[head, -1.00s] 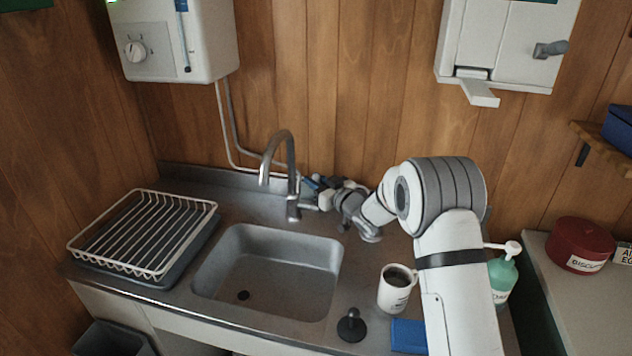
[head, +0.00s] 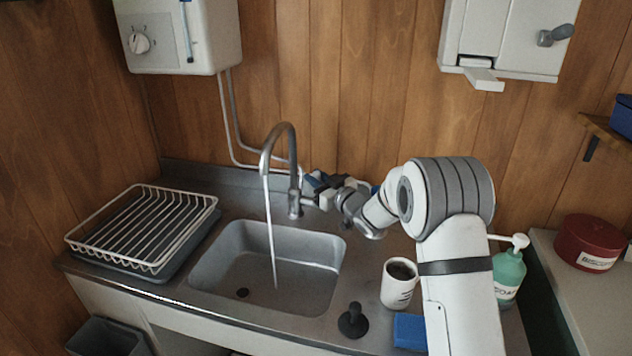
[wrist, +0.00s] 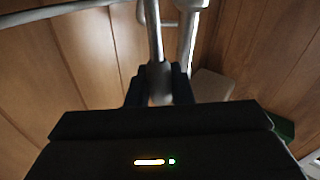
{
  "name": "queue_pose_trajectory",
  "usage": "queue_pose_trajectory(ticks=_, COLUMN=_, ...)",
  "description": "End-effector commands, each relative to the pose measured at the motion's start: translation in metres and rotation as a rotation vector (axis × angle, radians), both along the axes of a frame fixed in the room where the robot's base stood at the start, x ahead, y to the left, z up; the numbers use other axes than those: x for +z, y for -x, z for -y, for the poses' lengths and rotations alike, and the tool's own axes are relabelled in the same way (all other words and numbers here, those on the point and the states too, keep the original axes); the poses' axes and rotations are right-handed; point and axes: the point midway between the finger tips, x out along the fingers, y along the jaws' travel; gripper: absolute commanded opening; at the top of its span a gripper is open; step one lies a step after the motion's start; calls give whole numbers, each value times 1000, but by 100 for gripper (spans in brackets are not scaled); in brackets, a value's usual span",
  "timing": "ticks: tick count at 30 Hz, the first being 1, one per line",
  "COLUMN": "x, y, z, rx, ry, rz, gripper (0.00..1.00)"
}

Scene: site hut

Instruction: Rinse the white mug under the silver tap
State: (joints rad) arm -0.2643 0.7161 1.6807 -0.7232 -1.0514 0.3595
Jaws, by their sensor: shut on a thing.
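The silver tap (head: 291,160) stands behind the sink (head: 322,240), and a thin stream of water (head: 271,232) runs from its spout into the basin. My gripper (head: 306,192) is at the base of the tap on its right side. In the wrist view, its dark fingers (wrist: 160,88) are shut on the tap's lever (wrist: 159,72). The white mug (head: 397,286) stands upright on the counter right of the sink, apart from my gripper. Its inside looks dark, and its handle is at the upper right.
A white dish rack (head: 143,262) stands left of the sink. A black plunger-like stopper (head: 353,322), a blue sponge (head: 409,333) and a green soap bottle (head: 509,272) are near the mug. A water heater (head: 182,40) and a white dispenser (head: 506,38) hang on the wall.

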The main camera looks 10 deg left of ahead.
Motion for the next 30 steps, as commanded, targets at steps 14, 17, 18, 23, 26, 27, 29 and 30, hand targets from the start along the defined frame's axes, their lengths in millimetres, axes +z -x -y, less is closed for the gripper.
queue_pose_trajectory(ticks=14, x=1, y=-1, z=2, rx=-3, ry=-1, rz=1, gripper=41)
queue_pose_trajectory(ticks=17, x=1, y=-1, z=2, rx=-3, ry=-1, rz=1, gripper=41)
queue_pose_trajectory(ticks=18, x=0, y=-1, z=3, rx=-3, ry=-1, rz=1, gripper=41)
queue_pose_trajectory(ticks=23, x=-1, y=7, z=15, rx=-5, ry=-1, rz=1, gripper=41)
queue_pose_trajectory(ticks=26, x=-3, y=19, z=28, rx=-6, ry=-2, rz=1, gripper=41)
queue_pose_trajectory(ticks=27, x=-4, y=23, z=33, rx=-5, ry=-1, rz=0, gripper=41)
queue_pose_trajectory(ticks=29, x=-5, y=30, z=41, rx=-5, ry=0, rz=1, gripper=41)
queue_pose_trajectory(ticks=30, x=-5, y=34, z=46, rx=-4, ry=0, rz=1, gripper=41)
